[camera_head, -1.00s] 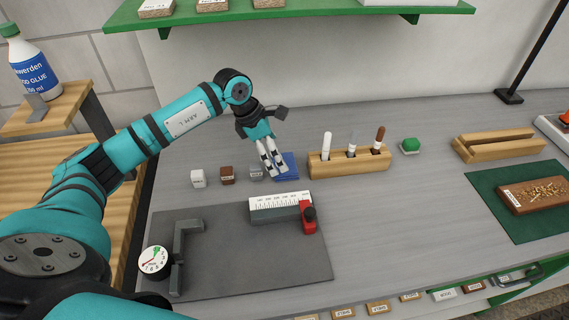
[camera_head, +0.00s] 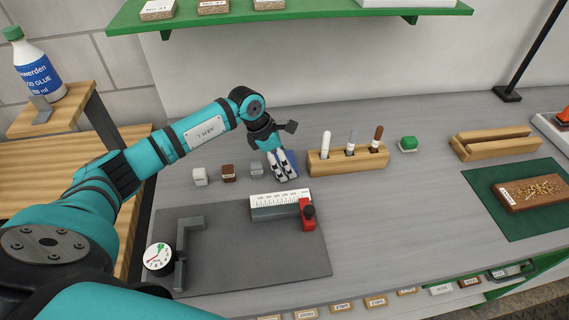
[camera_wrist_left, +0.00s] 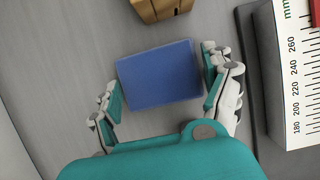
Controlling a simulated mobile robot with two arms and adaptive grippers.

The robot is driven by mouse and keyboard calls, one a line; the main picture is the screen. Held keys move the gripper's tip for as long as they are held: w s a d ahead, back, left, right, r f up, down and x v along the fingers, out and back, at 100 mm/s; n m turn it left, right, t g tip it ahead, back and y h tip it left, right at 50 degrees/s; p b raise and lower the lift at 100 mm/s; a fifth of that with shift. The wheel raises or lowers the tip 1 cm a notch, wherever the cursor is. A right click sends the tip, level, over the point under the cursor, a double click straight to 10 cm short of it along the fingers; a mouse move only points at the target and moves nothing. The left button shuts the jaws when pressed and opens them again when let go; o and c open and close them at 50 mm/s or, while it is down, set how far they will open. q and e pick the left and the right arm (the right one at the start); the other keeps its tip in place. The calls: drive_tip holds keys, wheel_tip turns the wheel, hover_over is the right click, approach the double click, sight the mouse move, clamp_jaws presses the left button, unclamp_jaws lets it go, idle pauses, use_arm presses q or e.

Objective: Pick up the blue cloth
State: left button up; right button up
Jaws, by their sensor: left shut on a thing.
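The blue cloth (camera_head: 293,158) is a small folded rectangle at the back middle of the grey bench, left of the wooden marker holder. My left gripper (camera_head: 284,172) is over it, pointing down, with its fingers in front of part of the cloth. In the left wrist view the cloth (camera_wrist_left: 160,85) lies between the two fingers of my left gripper (camera_wrist_left: 160,72), which is shut on it. I cannot tell whether the cloth is off the bench. My right gripper is not in view.
The wooden marker holder (camera_head: 335,163) stands just right of the cloth. Several small cubes, including a brown one (camera_head: 228,173), stand to its left. A white ruler block (camera_head: 275,199) with a red slider lies in front, on a dark mat (camera_head: 240,270). A green shelf (camera_head: 300,14) hangs above.

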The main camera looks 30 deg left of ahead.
use_arm(q)
wheel_tip(320, 180, up, 10)
drive_tip(key=b, duration=0.2)
drive_tip(key=shift+b, duration=0.35)
drive_tip(key=o, duration=0.4)
drive_tip(key=c, duration=0.4)
